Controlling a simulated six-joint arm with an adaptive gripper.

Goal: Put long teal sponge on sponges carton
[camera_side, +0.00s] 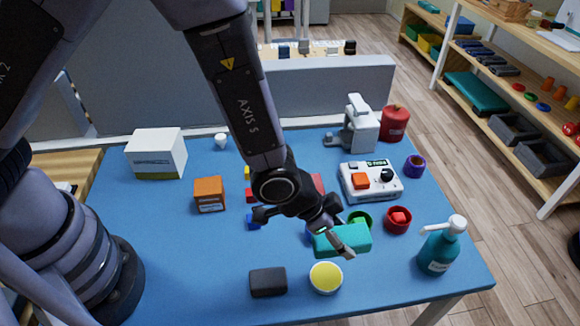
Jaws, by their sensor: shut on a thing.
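The long teal sponge (357,241) is held in my gripper (336,234), which is shut on it over the right half of the blue table. One finger crosses the sponge's near face. I cannot tell exactly how high the sponge is. A white carton (152,154) with a small label stands at the back left of the table. A smaller orange box (209,193) stands nearer the middle. Both labels are too small to read, so I cannot tell for sure which is the sponges carton. My gripper is well to the right of both.
A green bowl (360,217) is partly hidden behind the sponge. A red bowl (397,220), a teal pump bottle (438,250), a yellow-topped tub (326,277) and a dark block (268,282) are nearby. A white device (370,182) stands behind. Small coloured blocks are partly hidden by my arm.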

